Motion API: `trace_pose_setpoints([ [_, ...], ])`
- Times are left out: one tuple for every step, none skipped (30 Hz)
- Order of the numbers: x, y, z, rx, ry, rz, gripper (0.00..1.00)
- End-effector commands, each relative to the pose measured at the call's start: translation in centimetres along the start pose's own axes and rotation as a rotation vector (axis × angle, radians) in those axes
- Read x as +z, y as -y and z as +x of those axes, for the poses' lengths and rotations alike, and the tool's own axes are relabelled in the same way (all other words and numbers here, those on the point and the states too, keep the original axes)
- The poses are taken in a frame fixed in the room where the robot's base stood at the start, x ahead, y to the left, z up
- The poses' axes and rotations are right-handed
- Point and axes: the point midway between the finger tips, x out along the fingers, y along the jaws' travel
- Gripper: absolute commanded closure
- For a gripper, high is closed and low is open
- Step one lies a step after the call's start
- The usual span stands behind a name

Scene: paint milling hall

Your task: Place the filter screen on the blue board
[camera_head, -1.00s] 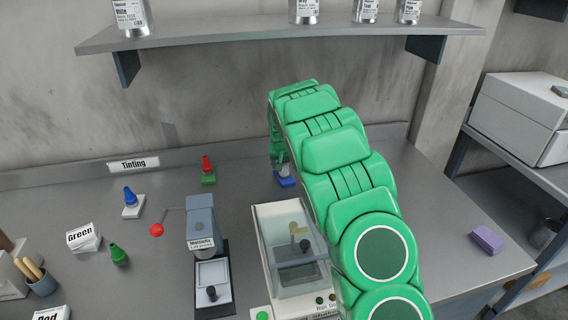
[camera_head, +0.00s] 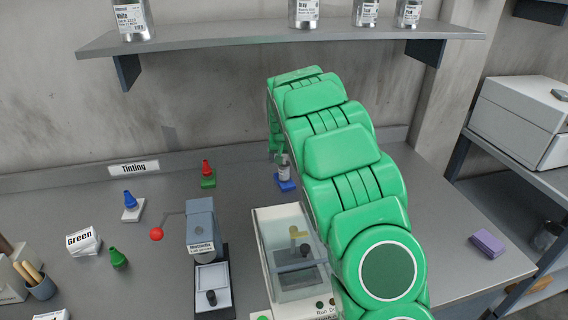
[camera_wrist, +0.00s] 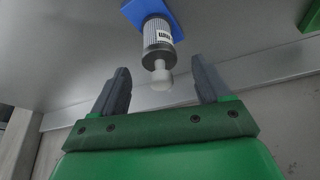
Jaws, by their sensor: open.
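The filter screen (camera_head: 284,168), a small grey mesh cylinder with a label, stands on the blue board (camera_head: 286,186) at the back of the bench. In the wrist view the screen (camera_wrist: 157,36) has its base on the blue board (camera_wrist: 143,8) and its pale rounded knob points toward my gripper (camera_wrist: 160,68). My gripper is open, with one finger on each side of the knob's line and a visible gap to both. It holds nothing. In the head view my arm covers part of the area around the screen, and the fingertips are not clear.
A clear-lidded machine (camera_head: 291,255) stands in front of the board, beside my arm. A grey press-like device (camera_head: 201,226) with a red ball lever is to its left. A red bottle on a green board (camera_head: 208,181) stands left of the blue board. A shelf (camera_head: 250,38) hangs above.

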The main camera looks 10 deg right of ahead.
Motion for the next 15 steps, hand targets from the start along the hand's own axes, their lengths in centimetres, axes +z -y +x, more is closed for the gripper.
trace_pose_setpoints([
  [-0.1,0.1,-0.9,0.000,-0.002,0.000,0.24],
  [-0.1,0.1,-1.4,-0.001,-0.002,0.000,0.24],
  [0.0,0.0,-2.0,-0.001,-0.001,0.000,0.24],
  [0.0,0.0,-2.4,-0.001,-0.001,0.000,0.24],
  [0.0,0.0,-2.8,-0.001,0.000,0.000,0.24],
  [0.0,0.0,-3.4,-0.001,0.000,0.001,0.24],
  [0.0,0.0,-3.8,-0.001,0.000,0.001,0.24],
  [0.0,0.0,-4.2,-0.001,0.000,0.001,0.24],
  [0.0,0.0,-4.7,-0.001,-0.001,0.001,0.24],
  [0.0,0.0,-5.0,-0.001,-0.001,0.001,0.24],
  [-0.1,-0.1,-5.3,0.000,-0.002,0.001,0.24],
  [-0.1,-0.1,-5.7,0.000,-0.002,0.001,0.24],
  [0.0,-0.1,-5.9,0.000,-0.002,0.001,0.24],
  [0.0,-0.1,-6.0,0.000,-0.001,0.001,0.24],
  [0.0,-0.1,-6.1,0.000,-0.001,0.001,0.24],
])
